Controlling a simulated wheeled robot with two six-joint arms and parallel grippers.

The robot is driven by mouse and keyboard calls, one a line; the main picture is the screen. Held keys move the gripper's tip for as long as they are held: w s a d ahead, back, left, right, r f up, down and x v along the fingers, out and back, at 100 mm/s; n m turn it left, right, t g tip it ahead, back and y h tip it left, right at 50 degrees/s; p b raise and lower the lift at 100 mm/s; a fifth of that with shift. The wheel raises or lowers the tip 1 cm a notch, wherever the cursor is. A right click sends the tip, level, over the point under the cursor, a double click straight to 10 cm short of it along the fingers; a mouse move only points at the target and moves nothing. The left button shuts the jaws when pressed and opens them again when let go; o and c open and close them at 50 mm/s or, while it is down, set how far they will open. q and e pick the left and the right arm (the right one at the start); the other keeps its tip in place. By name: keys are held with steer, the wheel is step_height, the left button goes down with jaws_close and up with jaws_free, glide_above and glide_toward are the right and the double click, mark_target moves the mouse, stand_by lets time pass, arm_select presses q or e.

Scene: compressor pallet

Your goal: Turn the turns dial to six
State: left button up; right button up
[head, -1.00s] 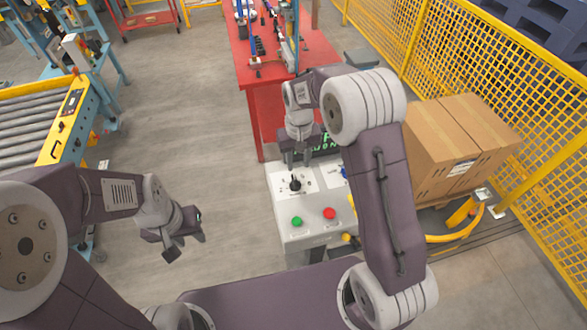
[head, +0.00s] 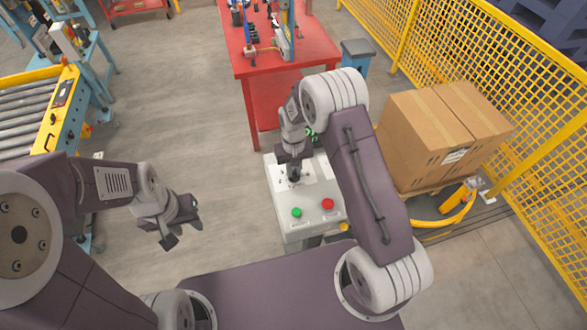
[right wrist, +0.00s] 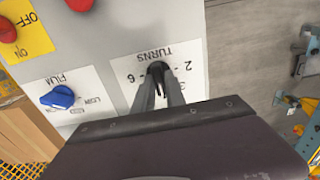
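The turns dial (right wrist: 160,69) is a small black knob on a white plate with upside-down lettering and numbers in the right wrist view. My right gripper (right wrist: 160,82) points down at it, with its two fingertips on either side of the knob. The fingers are close together, and whether they press on the knob cannot be told. They hide part of the plate and the pointer direction. In the head view the right gripper (head: 294,170) is over the dial on the grey control box (head: 318,222). My left gripper (head: 183,232) is open and empty, away from the box.
Green (head: 296,212) and red (head: 328,204) buttons sit on the box's near part. A blue film dial (right wrist: 58,97) is beside the turns plate. A red table (head: 270,67) stands behind, cartons (head: 420,140) and a yellow fence (head: 440,45) at right. Floor is open at left.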

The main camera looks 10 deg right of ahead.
steer(key=shift+d, duration=0.1)
jaws_close()
steer(key=m+b, duration=0.1)
steer(key=m, duration=0.2)
steer(key=shift+m, duration=0.4)
steer(key=m+b, duration=0.1)
steer(key=m, duration=0.4)
steer(key=shift+s, duration=0.1)
steer(key=m, duration=0.4)
steer(key=shift+m, duration=0.4)
steer(key=shift+m+b, duration=0.4)
steer(key=shift+m, duration=1.7)
steer(key=shift+r, duration=0.1)
